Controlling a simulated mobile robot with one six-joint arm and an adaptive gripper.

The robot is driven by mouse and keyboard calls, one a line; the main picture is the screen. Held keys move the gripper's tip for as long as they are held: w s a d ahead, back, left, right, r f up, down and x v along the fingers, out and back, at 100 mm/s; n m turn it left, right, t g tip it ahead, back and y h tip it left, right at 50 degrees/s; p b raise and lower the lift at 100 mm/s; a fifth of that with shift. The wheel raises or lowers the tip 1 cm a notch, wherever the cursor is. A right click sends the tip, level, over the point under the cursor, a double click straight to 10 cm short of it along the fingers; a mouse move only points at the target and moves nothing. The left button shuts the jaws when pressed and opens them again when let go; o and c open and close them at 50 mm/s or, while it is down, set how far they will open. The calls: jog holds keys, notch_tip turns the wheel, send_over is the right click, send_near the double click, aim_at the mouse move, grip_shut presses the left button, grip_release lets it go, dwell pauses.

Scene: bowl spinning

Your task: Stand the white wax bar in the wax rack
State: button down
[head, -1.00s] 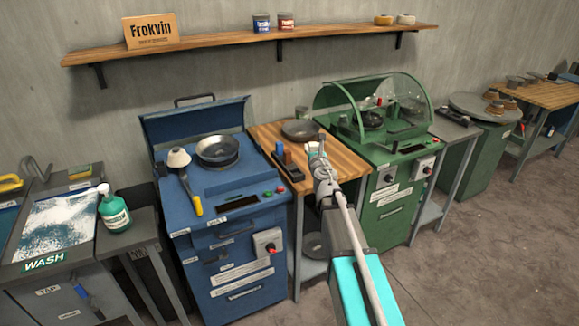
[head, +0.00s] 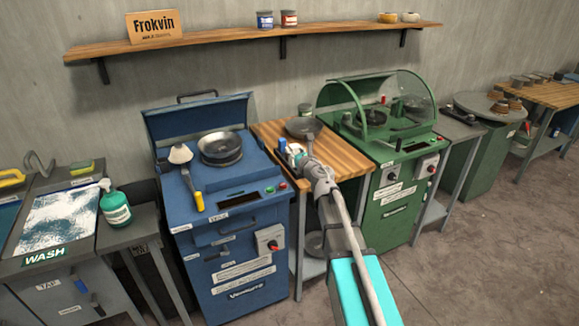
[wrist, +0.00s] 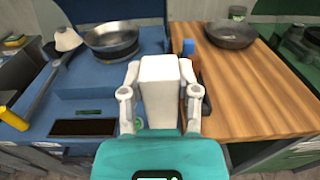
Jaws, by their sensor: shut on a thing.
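My gripper (wrist: 160,95) is shut on the white wax bar (wrist: 160,78), which stands upright between its fingers in the wrist view. In the head view my gripper (head: 303,158) is over the left edge of the wooden table. A blue bar (wrist: 189,47) shows just behind and right of the white bar, with a brown bar (wrist: 197,70) near it. The blue bar also shows in the head view (head: 282,145). The dark wax rack around them is mostly hidden by my gripper and the white bar, so I cannot tell whether the white bar touches it.
The wooden table (head: 340,157) stands between a blue machine (head: 232,190) and a green machine (head: 395,165). A dark pan (head: 303,127) and a small jar (head: 305,109) are at its back. The table's right part is clear. A metal bowl (head: 220,147) sits on the blue machine.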

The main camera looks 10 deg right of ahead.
jog(key=shift+a, duration=0.15)
jog(key=w+d+f+b, duration=0.4)
jog(key=w+f+b, duration=0.5)
jog(key=w, duration=0.3)
jog(key=shift+w, duration=0.3)
dwell(0.4)
jog(key=shift+w+d+f+b, duration=0.1)
jog(key=shift+w+f+b, duration=0.35)
jog(key=shift+f+b, duration=1.6)
jog(key=shift+f, duration=0.15)
